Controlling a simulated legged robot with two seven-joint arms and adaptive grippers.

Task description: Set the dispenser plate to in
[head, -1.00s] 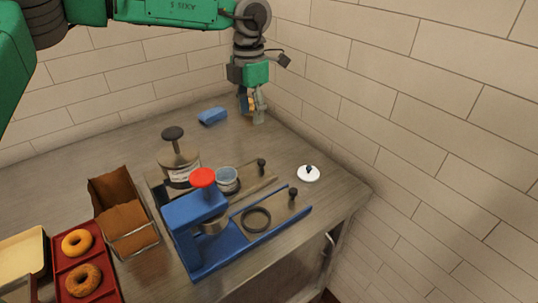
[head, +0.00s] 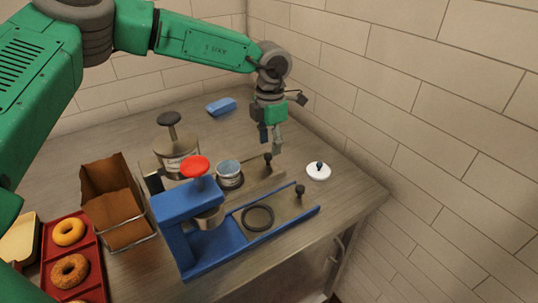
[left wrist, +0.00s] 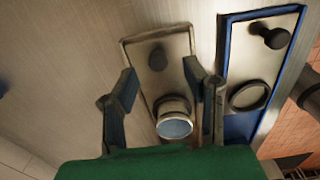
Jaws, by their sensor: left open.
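The dispenser (head: 176,157) is a steel pot with a dark top knob, standing at the back of the table. Its steel plate (head: 262,183) extends to the right of it, with a dark upright knob (head: 268,159) near the far end. A pale-blue-topped cup (head: 229,174) stands on the plate; it also shows in the left wrist view (left wrist: 174,122). My left gripper (head: 271,139) is open and empty, just above the plate knob. In the left wrist view the plate knob (left wrist: 158,58) appears beyond and between the spread fingers, apart from them. My right gripper is not visible.
A blue press (head: 189,203) with a red knob and its own knobbed plate (head: 283,208) stands in front. A white lid (head: 318,171) lies right, a blue block (head: 222,107) at the back. A paper-lined basket (head: 118,205) and red bagel tray (head: 91,262) are left. Walls bound the table.

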